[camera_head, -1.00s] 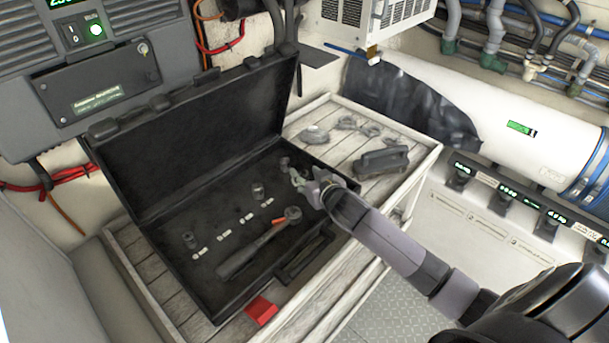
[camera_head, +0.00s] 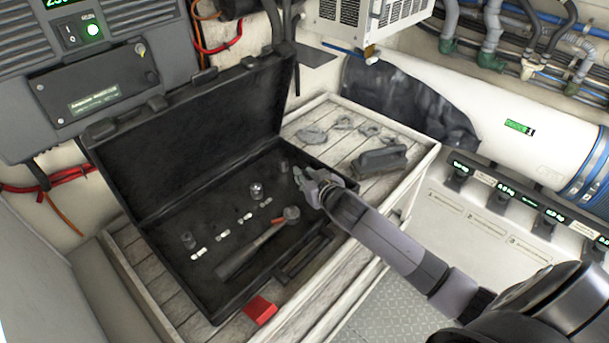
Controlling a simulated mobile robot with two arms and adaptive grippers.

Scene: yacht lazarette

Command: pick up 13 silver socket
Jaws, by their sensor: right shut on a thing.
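An open black case (camera_head: 205,300) holds several small silver sockets. One socket (camera_head: 257,190) stands near the middle, one (camera_head: 188,240) at the left, and a smaller one (camera_head: 284,166) at the back right. Small white labels lie in a row by them; their numbers are too small to read, so I cannot tell which is the 13. My right gripper (camera_head: 299,178) is over the right end of the case, just right of the small back socket. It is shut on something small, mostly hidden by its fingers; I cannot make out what. My left gripper is not in view.
A ratchet (camera_head: 252,251) lies in the case's front part. The raised lid (camera_head: 200,140) stands behind. A dark handled block (camera_head: 380,160) and grey metal pieces (camera_head: 313,135) lie on the slatted table to the right. A red block (camera_head: 260,310) is at the front.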

